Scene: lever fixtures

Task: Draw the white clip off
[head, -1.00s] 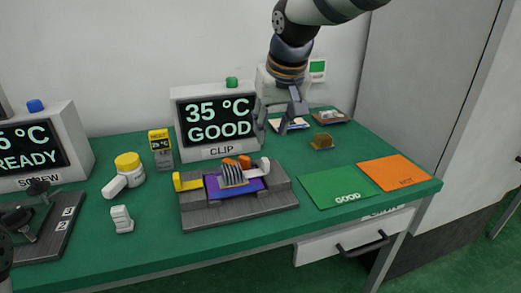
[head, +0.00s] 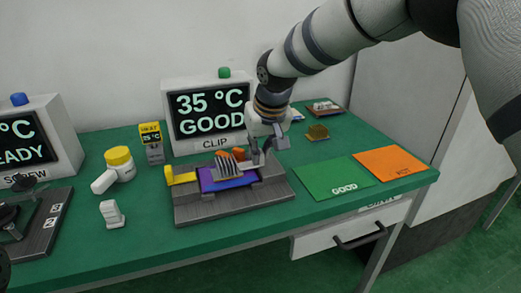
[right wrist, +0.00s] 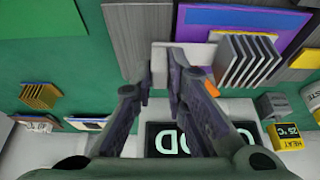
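The white clip (head: 246,166) lies along the right side of the grey clip fixture (head: 232,206), over a purple plate and beside a finned grey heat sink (head: 226,166). My right gripper (head: 261,158) is down at the fixture's right end. In the right wrist view its two fingers (right wrist: 161,80) stand apart, with the pale end of the white clip (right wrist: 200,55) between or just beyond their tips. I cannot tell whether they touch it. The fingers partly hide the clip's end.
The CLIP display (head: 211,117) reads 35 °C GOOD and stands close behind the fixture. A green GOOD mat (head: 325,174) and an orange HOT mat (head: 388,160) lie to the right. A yellow-capped jar (head: 119,164) and small white block (head: 111,214) stand left.

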